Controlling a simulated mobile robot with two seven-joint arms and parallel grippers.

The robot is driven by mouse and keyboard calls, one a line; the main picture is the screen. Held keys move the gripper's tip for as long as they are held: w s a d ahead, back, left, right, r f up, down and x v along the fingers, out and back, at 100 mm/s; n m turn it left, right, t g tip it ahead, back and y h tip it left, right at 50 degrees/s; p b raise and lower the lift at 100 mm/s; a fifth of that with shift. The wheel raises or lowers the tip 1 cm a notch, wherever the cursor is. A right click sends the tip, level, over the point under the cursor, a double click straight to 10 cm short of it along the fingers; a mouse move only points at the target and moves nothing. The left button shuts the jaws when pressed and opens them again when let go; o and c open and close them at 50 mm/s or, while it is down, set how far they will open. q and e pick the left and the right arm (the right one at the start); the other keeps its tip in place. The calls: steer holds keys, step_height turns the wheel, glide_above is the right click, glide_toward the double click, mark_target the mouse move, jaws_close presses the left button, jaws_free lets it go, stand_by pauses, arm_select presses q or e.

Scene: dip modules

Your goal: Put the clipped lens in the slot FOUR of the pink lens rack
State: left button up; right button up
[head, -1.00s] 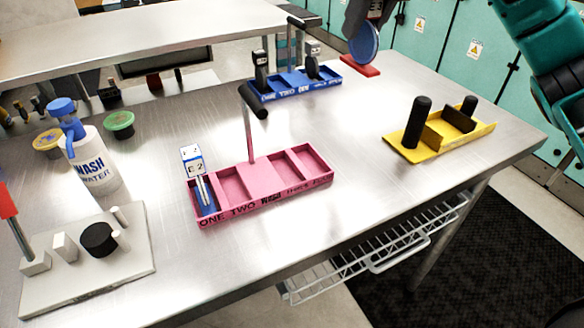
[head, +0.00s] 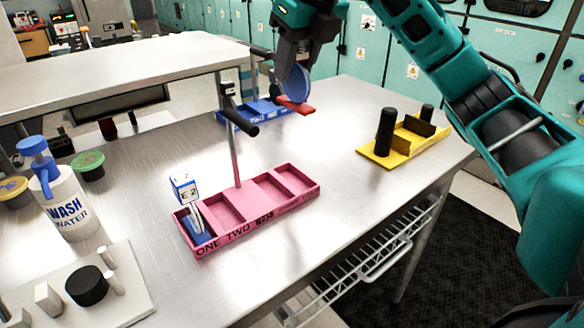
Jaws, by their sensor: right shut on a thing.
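My right gripper (head: 296,66) comes down from the top and is shut on the clipped lens, a blue disc (head: 300,84). A flat red piece (head: 294,105) shows just under the disc. The lens is held up in front of the blue rack's right end, behind and above the pink lens rack. My left gripper is out of view.
A post with a black bar (head: 240,125) rises behind the pink rack. The blue rack (head: 230,117) stands at the back. A yellow tray (head: 380,153) with black posts is at right. A wash bottle (head: 65,205) and a white block base (head: 120,290) are at left.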

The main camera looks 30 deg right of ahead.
step_height(320, 180, down, 17)
steer(key=b, duration=0.2)
steer(key=shift+r+b, duration=0.2)
steer(key=shift+b, duration=0.1)
steer(key=shift+f, duration=0.2)
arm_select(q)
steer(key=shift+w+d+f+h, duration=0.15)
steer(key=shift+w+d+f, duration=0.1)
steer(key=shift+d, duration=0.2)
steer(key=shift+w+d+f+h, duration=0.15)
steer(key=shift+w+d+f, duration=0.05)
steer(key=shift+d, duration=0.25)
arm_select(e)
steer(key=shift+r, duration=0.1)
steer(key=shift+f, duration=0.25)
steer(key=o, duration=1)
steer(key=shift+o, duration=0.2)
steer(key=shift+r, duration=0.1)
